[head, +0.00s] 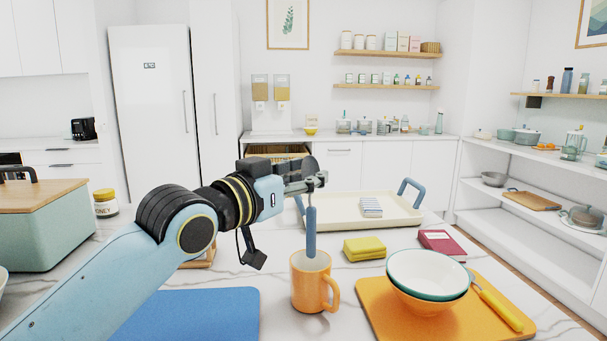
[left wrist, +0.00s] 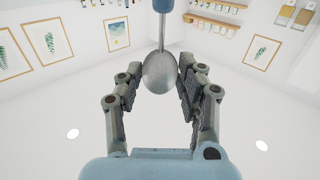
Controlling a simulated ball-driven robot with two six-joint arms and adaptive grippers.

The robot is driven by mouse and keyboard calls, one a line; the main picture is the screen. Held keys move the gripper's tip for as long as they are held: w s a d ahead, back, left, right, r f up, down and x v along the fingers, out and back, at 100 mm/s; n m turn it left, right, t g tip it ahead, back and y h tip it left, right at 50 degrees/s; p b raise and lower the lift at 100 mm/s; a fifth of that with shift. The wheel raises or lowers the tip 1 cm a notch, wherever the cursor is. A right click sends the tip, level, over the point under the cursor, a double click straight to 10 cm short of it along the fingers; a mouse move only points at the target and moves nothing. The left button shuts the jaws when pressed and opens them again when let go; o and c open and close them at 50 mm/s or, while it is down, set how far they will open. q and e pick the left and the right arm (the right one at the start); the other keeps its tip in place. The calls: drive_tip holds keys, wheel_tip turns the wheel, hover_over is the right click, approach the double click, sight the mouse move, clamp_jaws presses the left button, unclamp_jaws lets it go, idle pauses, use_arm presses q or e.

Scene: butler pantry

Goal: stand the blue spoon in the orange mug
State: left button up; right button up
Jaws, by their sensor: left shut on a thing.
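The blue spoon hangs upright, its blue handle (head: 311,232) pointing down and its grey metal bowl up. My left gripper (head: 318,181) is shut on the spoon near its bowl. In the left wrist view the bowl (left wrist: 160,73) shows between the fingers. The orange mug (head: 309,286) stands upright on the marble counter directly below, its handle to the right. The handle's lower end overlaps the mug's opening; I cannot tell whether it is just above the rim or slightly inside. My right gripper is not in view.
An orange board (head: 385,322) with stacked bowls (head: 428,273) and a yellow-handled utensil (head: 497,308) lies right of the mug. A blue mat (head: 190,315) lies left. Behind are a yellow cloth (head: 364,249), a red book (head: 442,244) and a cream tray (head: 345,225).

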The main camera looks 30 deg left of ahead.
use_arm(q)
drive_tip(key=shift+f+b, duration=1.55)
drive_tip(key=shift+f, duration=1.25)
drive_tip(key=o, duration=1.2)
drive_tip(key=shift+s+a, duration=0.1)
drive_tip(key=shift+s, duration=0.35)
approach(309, 207)
drive_tip(key=shift+s+a+r, duration=0.1)
drive_tip(key=shift+s, duration=0.8)
drive_tip(key=shift+s+a+r, duration=0.1)
drive_tip(key=shift+s, duration=0.8)
